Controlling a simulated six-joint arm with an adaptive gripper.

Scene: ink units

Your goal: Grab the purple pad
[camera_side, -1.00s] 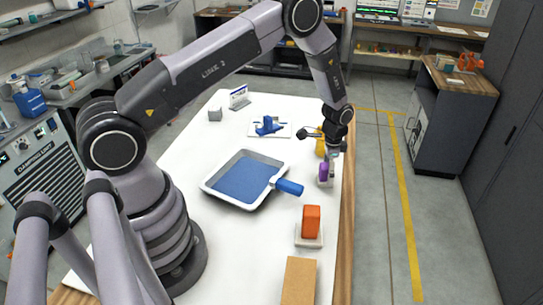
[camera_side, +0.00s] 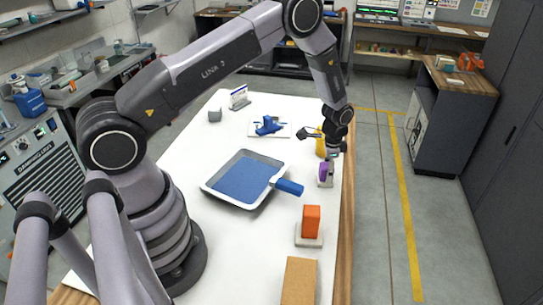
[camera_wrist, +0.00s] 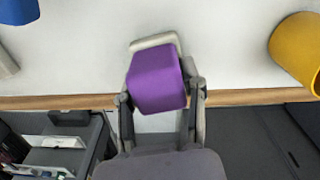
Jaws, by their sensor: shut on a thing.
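The purple pad (camera_side: 323,171) stands near the right edge of the white table, on a small pale base (camera_side: 325,184). In the wrist view the purple pad (camera_wrist: 156,82) sits between the two fingers, with the pale base (camera_wrist: 155,42) showing behind it. My gripper (camera_side: 329,160) is over the pad from above, and in the wrist view my gripper (camera_wrist: 160,100) is shut on the pad with a finger on each side. The pad's far faces are hidden. I cannot tell whether the pad is clear of its base.
A yellow object (camera_side: 320,149) stands just behind the pad. An orange block (camera_side: 311,221) on a pale base and a cardboard box (camera_side: 299,281) stand nearer. A blue item (camera_side: 268,126) lies farther back.

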